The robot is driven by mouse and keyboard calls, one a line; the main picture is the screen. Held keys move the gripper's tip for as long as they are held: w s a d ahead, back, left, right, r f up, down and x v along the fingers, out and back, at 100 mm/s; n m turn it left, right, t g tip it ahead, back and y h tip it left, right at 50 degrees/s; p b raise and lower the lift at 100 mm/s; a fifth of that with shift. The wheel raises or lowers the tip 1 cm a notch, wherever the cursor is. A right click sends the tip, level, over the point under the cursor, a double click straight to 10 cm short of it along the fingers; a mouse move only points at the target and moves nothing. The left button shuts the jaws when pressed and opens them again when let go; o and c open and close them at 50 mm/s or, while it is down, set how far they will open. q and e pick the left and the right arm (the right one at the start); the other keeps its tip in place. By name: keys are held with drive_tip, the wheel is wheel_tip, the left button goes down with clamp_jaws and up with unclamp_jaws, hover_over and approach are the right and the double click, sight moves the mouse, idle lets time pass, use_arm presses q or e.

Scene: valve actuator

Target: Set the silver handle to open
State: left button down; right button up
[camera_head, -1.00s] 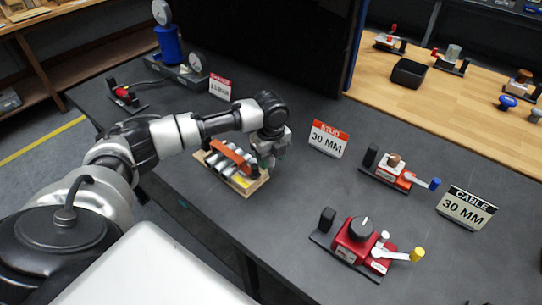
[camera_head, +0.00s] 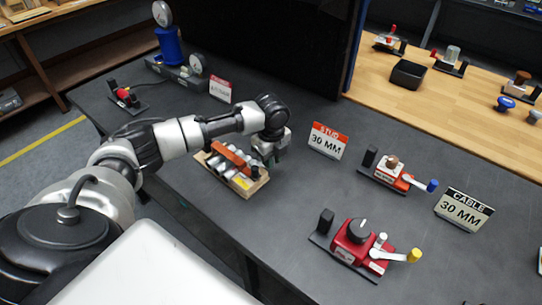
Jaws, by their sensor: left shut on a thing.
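A valve assembly (camera_head: 222,172) with silver pipe bodies, an orange bar (camera_head: 232,157) and a yellow label lies on a small wooden base near the table's front edge. My left gripper (camera_head: 270,160) points down at the right end of this assembly. It is shut on a small part there, and its fingers and wrist hide most of that part. I cannot make out the silver handle clearly or tell its setting. A dark knob (camera_head: 255,172) shows just below the gripper. My right gripper is not in view.
Red clamp tools (camera_head: 357,240) and (camera_head: 392,173) stand to the right, near signs reading STUD (camera_head: 327,141) and CABLE (camera_head: 464,209). A blue gauge device (camera_head: 170,48) stands at the back left. The dark table between the assembly and the tools is clear.

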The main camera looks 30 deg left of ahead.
use_arm(q)
drive_tip(key=p, duration=0.1)
drive_tip(key=n, duration=0.1)
drive_tip(key=w+n+p, duration=0.1)
drive_tip(key=shift+a+r+p, duration=0.25)
drive_tip(key=shift+p, duration=0.05)
drive_tip(key=n+p, duration=0.1)
drive_tip(key=a+n+p, duration=0.1)
drive_tip(key=n, duration=0.1)
drive_tip(key=shift+w, duration=0.35)
drive_tip(key=n+p, duration=0.1)
drive_tip(key=a+n, duration=0.1)
drive_tip(key=n, duration=0.1)
drive_tip(key=n+p, duration=0.1)
drive_tip(key=shift+w+a+f+p, duration=0.1)
drive_tip(key=shift+w+a+p, duration=0.2)
drive_tip(key=shift+w+p, duration=0.1)
drive_tip(key=shift+a+f+n+p, duration=0.1)
drive_tip(key=shift+a+n+p, duration=0.2)
drive_tip(key=shift+n, duration=0.4)
drive_tip(key=shift+a+n+p, duration=0.25)
drive_tip(key=shift+n, duration=0.45)
drive_tip(key=shift+w, duration=0.1)
drive_tip(key=c, duration=1)
unclamp_jaws()
